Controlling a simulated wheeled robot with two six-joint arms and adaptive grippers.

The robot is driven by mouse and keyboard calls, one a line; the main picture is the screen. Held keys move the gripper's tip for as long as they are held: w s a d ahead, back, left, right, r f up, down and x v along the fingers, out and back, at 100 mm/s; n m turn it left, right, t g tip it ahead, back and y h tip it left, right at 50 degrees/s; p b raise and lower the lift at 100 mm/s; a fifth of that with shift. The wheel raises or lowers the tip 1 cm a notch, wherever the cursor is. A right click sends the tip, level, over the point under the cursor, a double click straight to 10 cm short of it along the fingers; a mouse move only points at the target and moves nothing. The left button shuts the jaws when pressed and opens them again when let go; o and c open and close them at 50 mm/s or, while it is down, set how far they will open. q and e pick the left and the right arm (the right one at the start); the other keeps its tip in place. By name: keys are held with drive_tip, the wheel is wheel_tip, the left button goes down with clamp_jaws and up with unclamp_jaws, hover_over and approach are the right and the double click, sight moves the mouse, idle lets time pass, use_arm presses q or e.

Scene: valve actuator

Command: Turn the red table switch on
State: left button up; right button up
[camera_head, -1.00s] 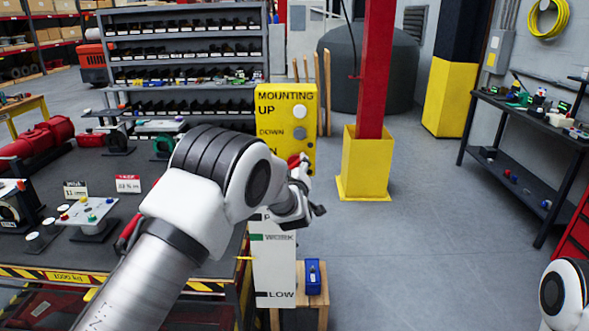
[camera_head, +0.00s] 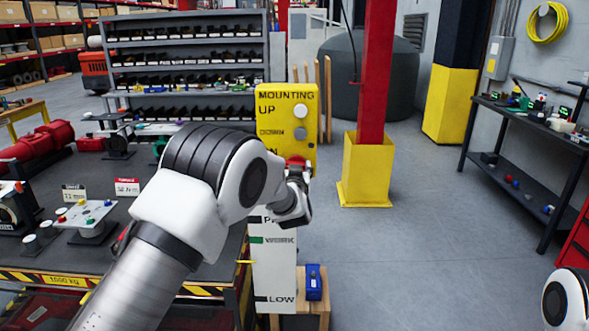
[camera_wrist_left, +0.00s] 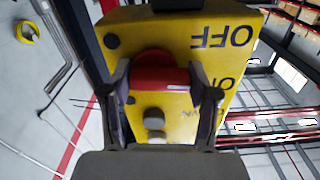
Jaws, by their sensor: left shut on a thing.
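The yellow control box (camera_head: 268,122) stands at the middle of the head view, with UP and DOWN lettering. The red switch (camera_wrist_left: 158,76) is a rotary knob on its face, beside the OFF and ON lettering, which appears inverted in the wrist view. Only a bit of the red switch (camera_head: 297,160) shows in the head view, behind my wrist. My left gripper (camera_wrist_left: 161,92) is shut on the switch, one finger at each side of it. In the head view the left gripper (camera_head: 300,176) is partly hidden by its own wrist.
Below the box is a white panel (camera_head: 274,275) with WORK and LOW marks. A blue item (camera_head: 313,282) sits on a wooden stand beside it. A workbench (camera_head: 50,262) is at left; a red post with a yellow base (camera_head: 367,172) is at right.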

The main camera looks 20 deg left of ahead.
use_arm(q)
drive_tip(key=m, duration=0.3)
drive_tip(key=shift+m, duration=0.4)
drive_tip(key=shift+m+p, duration=0.45)
drive_tip(key=shift+m, duration=1.35)
drive_tip(key=o, duration=1.2)
drive_tip(key=shift+c, duration=0.2)
drive_tip(key=shift+s, duration=0.1)
